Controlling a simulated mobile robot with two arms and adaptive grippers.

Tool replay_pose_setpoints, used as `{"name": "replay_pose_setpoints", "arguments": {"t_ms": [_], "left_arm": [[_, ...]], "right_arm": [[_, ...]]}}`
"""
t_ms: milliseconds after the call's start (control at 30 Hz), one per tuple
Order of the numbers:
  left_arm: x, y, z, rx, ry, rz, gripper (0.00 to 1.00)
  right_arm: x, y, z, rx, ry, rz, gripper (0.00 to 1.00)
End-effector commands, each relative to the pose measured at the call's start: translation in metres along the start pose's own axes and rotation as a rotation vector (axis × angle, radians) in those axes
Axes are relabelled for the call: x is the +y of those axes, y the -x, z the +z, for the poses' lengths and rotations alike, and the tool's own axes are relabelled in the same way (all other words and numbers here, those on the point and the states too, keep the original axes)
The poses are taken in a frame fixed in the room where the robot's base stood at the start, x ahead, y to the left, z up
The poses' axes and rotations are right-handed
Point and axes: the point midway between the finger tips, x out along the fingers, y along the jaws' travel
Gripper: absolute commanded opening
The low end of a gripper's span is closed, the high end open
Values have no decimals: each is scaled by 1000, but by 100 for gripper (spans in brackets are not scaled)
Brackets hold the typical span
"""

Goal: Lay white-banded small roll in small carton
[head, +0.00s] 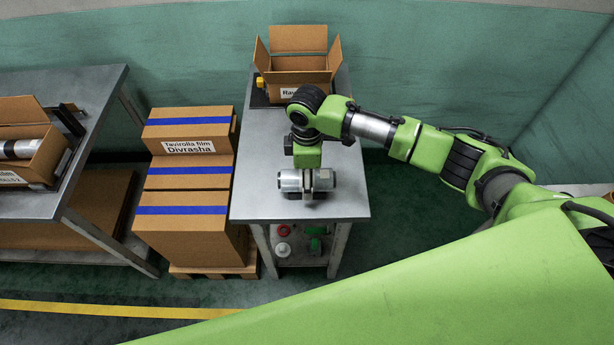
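A short silvery roll (291,181) lies crosswise at the front half of the grey metal table, with dark marks near its right end. I cannot make out a white band on it. My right gripper (307,186) points straight down over the roll's middle, with a finger in front of it. The far finger is hidden, so I cannot tell if it grips the roll. An open brown carton (298,77) stands at the back of the same table, flaps up, its label partly hidden by my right arm. Its inside looks empty where visible. My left gripper is out of view.
Another open carton (45,160) on the left table (90,110) holds silvery rolls (20,148). Brown boxes with blue stripes (187,170) are stacked on a pallet between the tables. A small yellow item (260,82) is beside the back carton. The metal table's middle left (262,140) is clear.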

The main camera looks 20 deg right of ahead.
Motion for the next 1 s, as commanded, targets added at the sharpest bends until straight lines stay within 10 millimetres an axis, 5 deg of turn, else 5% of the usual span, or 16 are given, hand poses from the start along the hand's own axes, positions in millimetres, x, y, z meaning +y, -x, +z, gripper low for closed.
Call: {"name": "replay_pose_setpoints", "arguments": {"t_ms": [233, 433, 767, 1000], "left_arm": [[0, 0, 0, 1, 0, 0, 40], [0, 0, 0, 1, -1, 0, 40], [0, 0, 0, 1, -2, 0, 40], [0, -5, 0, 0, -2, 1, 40]], "right_arm": [[0, -2, 0, 0, 0, 1, 62], [0, -2, 0, 0, 0, 1, 14], [1, 0, 0, 1, 0, 2, 13], [2, 22, -1, 4, 1, 5, 13]]}}
